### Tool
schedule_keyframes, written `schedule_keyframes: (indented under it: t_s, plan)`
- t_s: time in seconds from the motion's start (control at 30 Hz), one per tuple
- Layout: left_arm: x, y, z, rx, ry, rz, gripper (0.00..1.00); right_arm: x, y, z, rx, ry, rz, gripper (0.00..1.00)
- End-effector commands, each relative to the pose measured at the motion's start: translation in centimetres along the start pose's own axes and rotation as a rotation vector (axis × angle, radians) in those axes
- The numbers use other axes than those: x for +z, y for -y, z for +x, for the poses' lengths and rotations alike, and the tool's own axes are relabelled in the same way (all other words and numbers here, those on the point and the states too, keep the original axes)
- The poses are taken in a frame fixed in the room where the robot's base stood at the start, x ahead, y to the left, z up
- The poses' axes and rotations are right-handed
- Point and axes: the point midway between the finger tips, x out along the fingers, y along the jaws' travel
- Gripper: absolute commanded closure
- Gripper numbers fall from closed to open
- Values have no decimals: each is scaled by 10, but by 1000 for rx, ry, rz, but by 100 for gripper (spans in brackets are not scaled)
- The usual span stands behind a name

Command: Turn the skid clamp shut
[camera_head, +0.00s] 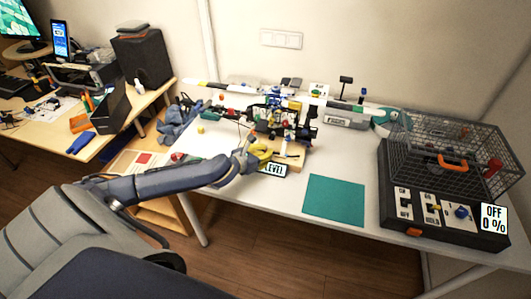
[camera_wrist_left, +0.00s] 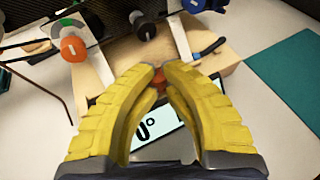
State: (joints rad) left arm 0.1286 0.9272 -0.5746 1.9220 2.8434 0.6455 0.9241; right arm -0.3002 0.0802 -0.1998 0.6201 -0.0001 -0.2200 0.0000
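My left gripper (camera_head: 263,152) has yellow fingers and is at the front of a wooden stand (camera_head: 290,160) on the white table. In the left wrist view its fingertips (camera_wrist_left: 160,72) nearly meet around a small orange-red part (camera_wrist_left: 158,84), which seems to be the skid clamp. The fingers hide most of it, so its turn angle cannot be told. A second orange-red knob (camera_wrist_left: 73,48) shows to the left, with a green piece above it. A small model with dark and blue parts (camera_head: 278,118) sits on the stand. My right gripper is not in view.
A level display (camera_head: 273,170) lies just below the fingers and reads 0° in the left wrist view. A green mat (camera_head: 335,199) lies empty to the right. A wire cage (camera_head: 455,150) and a control box (camera_head: 425,212) reading OFF, 0 % stand at the far right.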

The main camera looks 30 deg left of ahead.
Motion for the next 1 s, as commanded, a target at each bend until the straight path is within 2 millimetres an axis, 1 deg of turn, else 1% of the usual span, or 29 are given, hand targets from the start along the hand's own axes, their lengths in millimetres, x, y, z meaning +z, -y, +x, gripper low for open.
schedule_keyframes:
  t_s: [0.03,0.23,0.27,0.4,0.63,0.77,0.87,1.0]
  plan:
    - [3,-7,1,13,3,4,100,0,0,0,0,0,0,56]
    - [3,-8,1,15,4,4,100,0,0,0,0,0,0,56]
    - [4,-8,1,15,4,4,88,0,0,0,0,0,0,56]
    - [3,-6,1,12,4,4,72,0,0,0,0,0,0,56]
    - [2,-4,0,7,2,2,72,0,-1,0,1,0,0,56]
    - [1,-3,-4,6,1,3,72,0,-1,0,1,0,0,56]
    - [0,-3,-14,6,0,5,72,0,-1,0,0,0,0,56]
    - [0,-2,-35,5,-1,5,72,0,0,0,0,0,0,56]
